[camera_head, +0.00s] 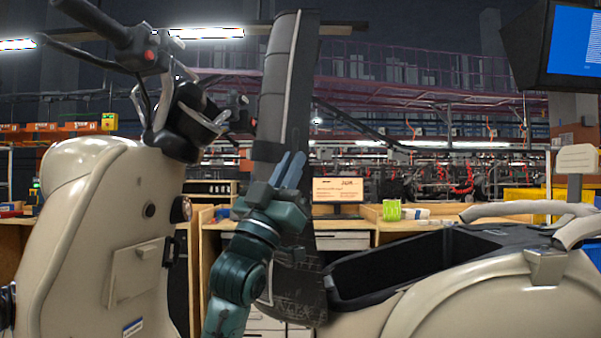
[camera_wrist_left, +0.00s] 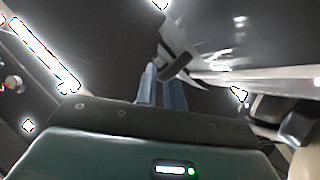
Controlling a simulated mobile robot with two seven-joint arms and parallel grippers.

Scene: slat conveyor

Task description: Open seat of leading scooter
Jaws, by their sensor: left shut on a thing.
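The beige scooter (camera_head: 450,295) stands side-on, with its handlebar and front shield at the left and its tail at the right. Its dark seat (camera_head: 285,90) stands nearly upright, hinged at the front, and the open black storage bay (camera_head: 400,262) shows behind it. My left gripper (camera_head: 290,168) is at the seat's edge, fingers pointing up, shut on the seat. In the left wrist view the blue-grey fingers (camera_wrist_left: 162,88) are close together beside the seat (camera_wrist_left: 235,35); the exact contact is hard to see. My right gripper is not in view.
A grab rail (camera_head: 530,208) stands at the scooter's tail. A monitor (camera_head: 570,45) hangs at the upper right. The handlebar (camera_head: 120,35) juts in at upper left.

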